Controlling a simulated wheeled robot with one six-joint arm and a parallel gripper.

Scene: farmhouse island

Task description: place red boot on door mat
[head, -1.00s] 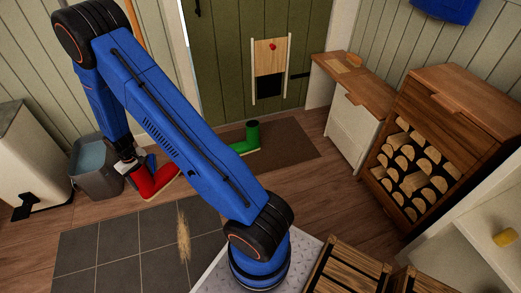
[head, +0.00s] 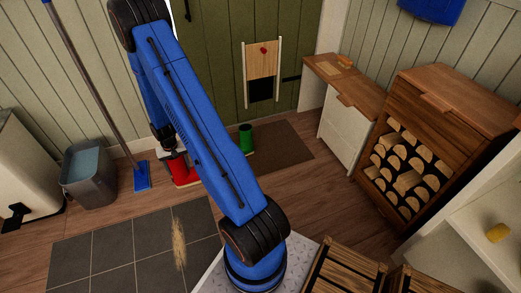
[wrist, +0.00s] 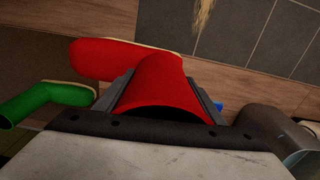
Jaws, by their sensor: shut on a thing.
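My gripper (wrist: 163,98) is shut on the red boot (wrist: 120,60), with a jaw on each side of its shaft. In the head view the red boot (head: 183,172) hangs upright from the gripper, low near the floor, partly behind my arm. The brown door mat (head: 290,146) lies before the green door; my arm hides its left part. In the wrist view the boot's toe points left, towards the mat (wrist: 40,55). I cannot tell the gap below the sole. The green boot (head: 246,138) stands at the mat's back edge.
A blue mop (head: 142,176) leans on the wall beside a grey bucket (head: 90,178), left of the red boot. A white cabinet (head: 350,130) and log store stand right. The mat's right part is clear.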

